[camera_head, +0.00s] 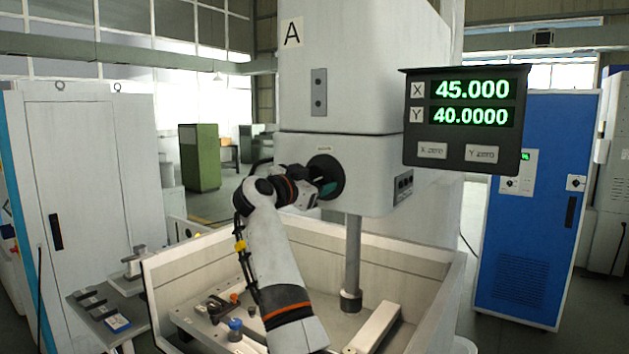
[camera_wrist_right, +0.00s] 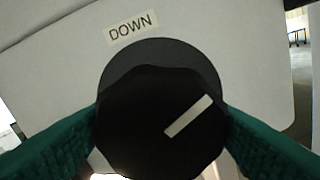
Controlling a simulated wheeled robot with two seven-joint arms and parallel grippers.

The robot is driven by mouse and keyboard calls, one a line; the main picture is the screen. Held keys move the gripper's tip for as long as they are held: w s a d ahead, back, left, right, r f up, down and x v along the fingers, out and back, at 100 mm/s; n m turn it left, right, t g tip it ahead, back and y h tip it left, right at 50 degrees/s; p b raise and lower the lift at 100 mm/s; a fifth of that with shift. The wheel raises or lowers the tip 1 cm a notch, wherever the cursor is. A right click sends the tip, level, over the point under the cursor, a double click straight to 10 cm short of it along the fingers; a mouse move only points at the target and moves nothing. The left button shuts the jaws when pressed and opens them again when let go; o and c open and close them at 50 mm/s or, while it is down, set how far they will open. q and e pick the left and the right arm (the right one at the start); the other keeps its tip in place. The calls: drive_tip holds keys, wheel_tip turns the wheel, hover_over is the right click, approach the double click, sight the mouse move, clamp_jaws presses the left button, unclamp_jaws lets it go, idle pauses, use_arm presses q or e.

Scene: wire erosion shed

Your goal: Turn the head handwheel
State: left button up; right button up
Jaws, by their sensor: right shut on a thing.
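The head handwheel (camera_head: 325,172) is a round black knob on the front of the white machine head (camera_head: 290,145). In the right wrist view the black knob (camera_wrist_right: 160,120) fills the middle, with a white pointer line slanting to the upper right. A label reading DOWN sits above it. My right gripper (camera_wrist_right: 160,140) has a green finger on each side of the knob and is shut on it. In the head view my right gripper (camera_head: 322,188) is at the knob, its fingers partly hidden by the wrist. My left gripper is not in view.
Below the head, a vertical column (camera_head: 352,255) reaches into an open tank (camera_head: 420,258) holding clamps and bars. A blue cabinet (camera_head: 530,210) stands right, a white cabinet (camera_head: 85,190) left.

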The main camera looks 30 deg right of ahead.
drive_tip(key=m, duration=0.8)
drive_tip(key=shift+f+m, duration=0.15)
drive_tip(key=shift+m, duration=0.25)
drive_tip(key=m+b, duration=0.1)
drive_tip(key=m, duration=0.3)
drive_tip(key=shift+f+m, duration=0.1)
drive_tip(key=shift+m, duration=0.2)
drive_tip(key=m+b, duration=0.1)
drive_tip(key=m, duration=0.4)
drive_tip(key=shift+m+b, duration=0.3)
drive_tip(key=o, duration=0.9)
drive_tip(key=shift+o, duration=0.5)
